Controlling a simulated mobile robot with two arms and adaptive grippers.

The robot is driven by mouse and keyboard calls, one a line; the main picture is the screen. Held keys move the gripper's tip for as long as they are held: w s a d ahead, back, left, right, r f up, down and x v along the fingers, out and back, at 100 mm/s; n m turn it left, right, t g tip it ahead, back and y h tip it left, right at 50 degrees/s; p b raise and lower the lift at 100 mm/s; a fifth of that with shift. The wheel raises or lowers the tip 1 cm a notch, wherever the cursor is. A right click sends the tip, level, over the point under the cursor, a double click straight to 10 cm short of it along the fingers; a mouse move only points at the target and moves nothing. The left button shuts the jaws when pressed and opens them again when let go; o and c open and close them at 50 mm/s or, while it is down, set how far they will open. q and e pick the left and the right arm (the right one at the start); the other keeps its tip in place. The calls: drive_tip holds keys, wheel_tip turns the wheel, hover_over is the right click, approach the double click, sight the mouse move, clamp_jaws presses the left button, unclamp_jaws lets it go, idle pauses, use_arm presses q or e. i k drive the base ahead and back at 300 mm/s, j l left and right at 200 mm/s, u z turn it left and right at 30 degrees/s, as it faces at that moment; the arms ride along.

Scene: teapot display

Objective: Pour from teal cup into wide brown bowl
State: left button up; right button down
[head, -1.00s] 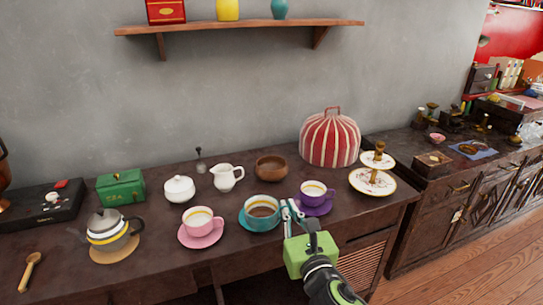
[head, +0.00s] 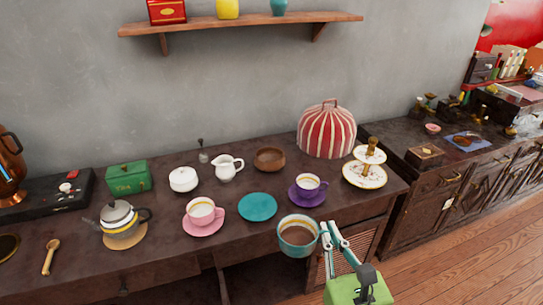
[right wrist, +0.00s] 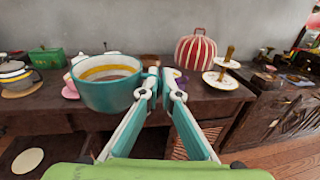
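The teal cup (head: 297,236), with brown liquid in it, hangs upright in front of the table's front edge. My right gripper (head: 329,231) is shut on its handle side; the cup also shows large in the right wrist view (right wrist: 106,84), left of the gripper (right wrist: 160,84). The teal saucer (head: 257,207) lies empty on the table. The wide brown bowl (head: 270,159) stands toward the back of the table, left of the striped tea cosy, and looks empty. It is mostly hidden behind the cup and gripper in the wrist view. My left gripper is not in view.
A purple cup and saucer (head: 308,189) and a pink cup and saucer (head: 202,216) flank the teal saucer. A white creamer (head: 227,168) stands left of the bowl. A striped tea cosy (head: 327,130) and tiered plates (head: 365,173) stand to the right.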

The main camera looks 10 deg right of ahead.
sight(269, 160)
drive_tip(key=l+u, duration=0.1)
drive_tip(key=l, duration=0.3)
drive_tip(key=k+l+u, duration=0.15)
drive_tip(key=l, duration=0.25)
drive_tip(key=k+l+u, duration=0.1)
drive_tip(key=l, duration=0.25)
drive_tip(key=k+l+u, duration=0.15)
drive_tip(key=l, duration=0.25)
drive_tip(key=i+l+u, duration=0.25)
drive_tip(key=l, duration=0.35)
drive_tip(key=i+l+u, duration=0.1)
drive_tip(key=i+l, duration=0.15)
drive_tip(key=i+l+u, duration=0.1)
drive_tip(key=l, duration=0.3)
drive_tip(key=i+l+u, duration=0.15)
drive_tip(key=i+l, duration=0.6)
